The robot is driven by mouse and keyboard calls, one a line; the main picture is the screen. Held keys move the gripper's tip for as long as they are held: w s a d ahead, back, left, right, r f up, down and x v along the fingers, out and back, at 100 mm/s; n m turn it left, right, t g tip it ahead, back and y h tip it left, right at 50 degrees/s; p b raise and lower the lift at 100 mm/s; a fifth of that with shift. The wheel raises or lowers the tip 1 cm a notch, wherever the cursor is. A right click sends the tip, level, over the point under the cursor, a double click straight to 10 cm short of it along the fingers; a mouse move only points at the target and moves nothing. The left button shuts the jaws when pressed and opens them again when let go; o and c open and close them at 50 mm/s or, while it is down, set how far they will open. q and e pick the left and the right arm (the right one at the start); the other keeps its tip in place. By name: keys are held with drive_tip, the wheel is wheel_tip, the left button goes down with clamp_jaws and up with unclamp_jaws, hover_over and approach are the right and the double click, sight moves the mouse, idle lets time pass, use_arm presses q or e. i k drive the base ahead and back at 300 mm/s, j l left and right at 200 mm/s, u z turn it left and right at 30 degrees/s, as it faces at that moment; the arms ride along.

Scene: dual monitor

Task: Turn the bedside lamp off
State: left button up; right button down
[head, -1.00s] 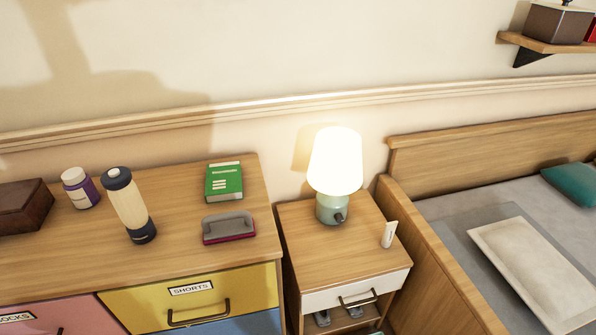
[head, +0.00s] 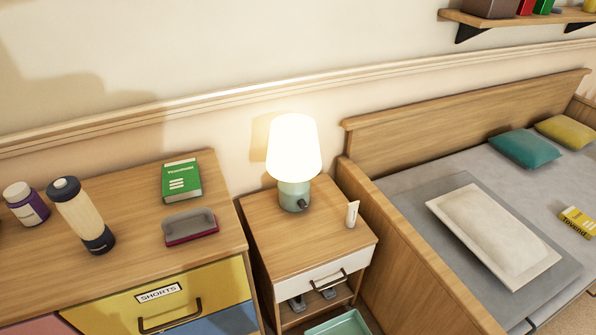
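The bedside lamp (head: 294,150) stands upright on the wooden nightstand (head: 277,241), near its back. Its white shade glows brightly, so it is lit. Its base (head: 293,194) is pale green, with a small dark knob (head: 303,204) on the front side. Neither of my grippers is in the head view.
A small white tube (head: 352,214) stands on the nightstand right of the lamp. The bed (head: 410,184) is at right. A teal tray (head: 340,324) sits low in front.

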sight(302, 204)
drive_tip(key=k+l+u, duration=0.15)
drive_tip(key=u, duration=0.25)
drive_tip(key=k+l+u, duration=0.15)
drive_tip(key=l+u, duration=0.25)
drive_tip(key=k+l+u, duration=0.15)
drive_tip(key=u, duration=0.25)
